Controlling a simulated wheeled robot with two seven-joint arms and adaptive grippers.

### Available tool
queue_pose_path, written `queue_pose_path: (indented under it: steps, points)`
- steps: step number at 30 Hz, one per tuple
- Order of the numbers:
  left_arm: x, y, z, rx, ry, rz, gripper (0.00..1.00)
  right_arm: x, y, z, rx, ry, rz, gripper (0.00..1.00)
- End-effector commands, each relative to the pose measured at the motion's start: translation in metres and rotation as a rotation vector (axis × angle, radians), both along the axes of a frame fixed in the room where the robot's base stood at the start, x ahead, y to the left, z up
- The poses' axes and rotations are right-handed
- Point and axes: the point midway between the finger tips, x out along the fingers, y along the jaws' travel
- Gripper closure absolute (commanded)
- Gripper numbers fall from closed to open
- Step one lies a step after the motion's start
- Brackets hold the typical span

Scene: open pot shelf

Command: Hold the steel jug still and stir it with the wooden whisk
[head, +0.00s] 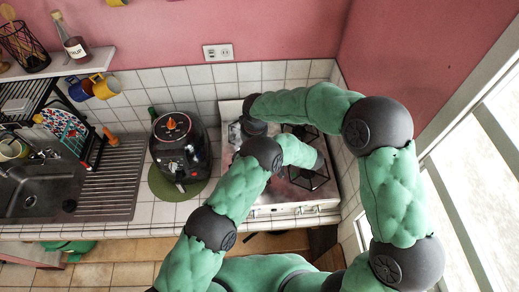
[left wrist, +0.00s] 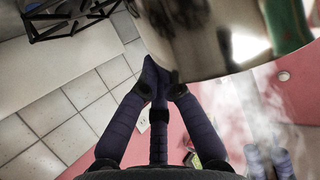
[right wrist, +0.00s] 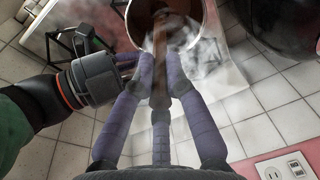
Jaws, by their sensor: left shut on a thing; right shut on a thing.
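The steel jug (right wrist: 168,45) shows from above in the right wrist view, with brown contents inside. The wooden whisk (right wrist: 160,88) dips into the jug, its handle between the purple fingers of my right gripper (right wrist: 160,72), which is shut on it. In the left wrist view the jug's shiny wall (left wrist: 205,45) fills the top, and my left gripper (left wrist: 160,85) is shut at its near edge. My left gripper's dark body (right wrist: 95,78) also shows beside the jug in the right wrist view. In the head view my arms hide most of the jug and the whisk. The whisk's lower end is hidden.
A black air fryer (head: 180,145) stands on a green mat (head: 172,192) left of the white stove (head: 290,207). A sink (head: 45,190) and a dish rack lie further left. White tiled worktop (right wrist: 270,115) is clear beside the jug. Pale steam drifts near it.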

Motion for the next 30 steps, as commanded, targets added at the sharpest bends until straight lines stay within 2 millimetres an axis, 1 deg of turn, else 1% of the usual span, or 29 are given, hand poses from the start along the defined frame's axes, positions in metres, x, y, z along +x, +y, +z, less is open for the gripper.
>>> queue_pose_path:
  steps: [5, 8, 30]
  points:
    - [0.0, 0.0, 0.001, 0.001, -0.002, 0.0, 1.0, 0.0, 0.0, 0.001, 0.0, 0.0, 0.0, 1.0]
    - [0.0, 0.0, 0.001, 0.0, -0.001, 0.0, 1.0, 0.0, 0.0, 0.006, 0.0, -0.001, -0.001, 1.0]
    - [0.0, 0.0, 0.001, 0.0, -0.001, 0.0, 1.0, -0.007, -0.004, 0.063, 0.001, -0.002, 0.0, 1.0]
